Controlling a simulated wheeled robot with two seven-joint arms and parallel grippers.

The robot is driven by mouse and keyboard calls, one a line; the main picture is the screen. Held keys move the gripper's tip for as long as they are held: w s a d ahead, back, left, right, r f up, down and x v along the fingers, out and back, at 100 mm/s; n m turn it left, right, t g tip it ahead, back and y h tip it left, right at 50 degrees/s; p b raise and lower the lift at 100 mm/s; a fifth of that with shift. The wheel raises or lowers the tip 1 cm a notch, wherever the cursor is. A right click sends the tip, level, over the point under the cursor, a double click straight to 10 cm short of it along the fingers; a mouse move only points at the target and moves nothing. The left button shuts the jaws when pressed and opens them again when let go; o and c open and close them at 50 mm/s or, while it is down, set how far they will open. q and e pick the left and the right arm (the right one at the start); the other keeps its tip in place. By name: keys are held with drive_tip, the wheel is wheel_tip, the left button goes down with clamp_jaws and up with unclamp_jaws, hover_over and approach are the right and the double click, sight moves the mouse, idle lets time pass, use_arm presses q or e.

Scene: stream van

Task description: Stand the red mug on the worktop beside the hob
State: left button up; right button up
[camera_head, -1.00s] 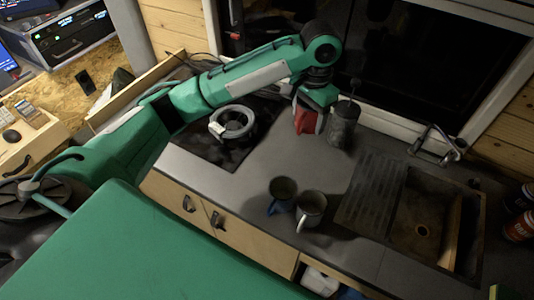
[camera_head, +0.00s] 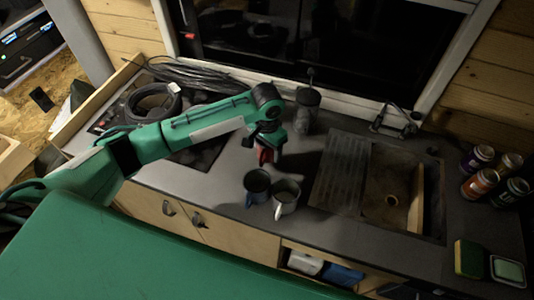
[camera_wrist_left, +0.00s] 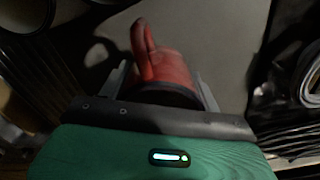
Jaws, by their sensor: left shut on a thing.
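My left gripper (camera_head: 266,148) is shut on the red mug (camera_head: 264,157), just right of the hob and behind two other mugs. In the head view the gripper hides much of the mug. I cannot tell whether its base touches the worktop (camera_head: 228,182). In the left wrist view the red mug (camera_wrist_left: 172,68) sits between the two fingers (camera_wrist_left: 163,78), with its handle pointing up and away. The dark hob (camera_head: 205,152) is partly hidden under my left arm. My right gripper is not in view.
A blue mug (camera_head: 257,188) and a pale mug (camera_head: 286,197) stand in front of the red mug. A dark canister (camera_head: 307,112) stands behind it to the right. The drainer (camera_head: 342,172) and sink (camera_head: 430,232) lie right. Coiled cable (camera_head: 152,102) lies by the hob; several cans (camera_head: 480,183) stand far right.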

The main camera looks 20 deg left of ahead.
sight(267, 156)
use_arm(q)
wheel_tip(267, 156, down, 3)
drive_tip(key=shift+f+p, duration=0.2)
drive_tip(key=shift+p, duration=0.3)
drive_tip(key=shift+f, duration=0.4)
drive_tip(key=o, duration=1.2)
drive_tip(key=shift+f, duration=0.15)
wheel_tip(267, 156, up, 11)
drive_tip(key=b, duration=0.3)
drive_tip(key=shift+r+b, duration=0.2)
drive_tip(key=shift+b, duration=0.15)
drive_tip(key=shift+r, duration=0.5)
drive_tip(key=shift+s+f, duration=0.1)
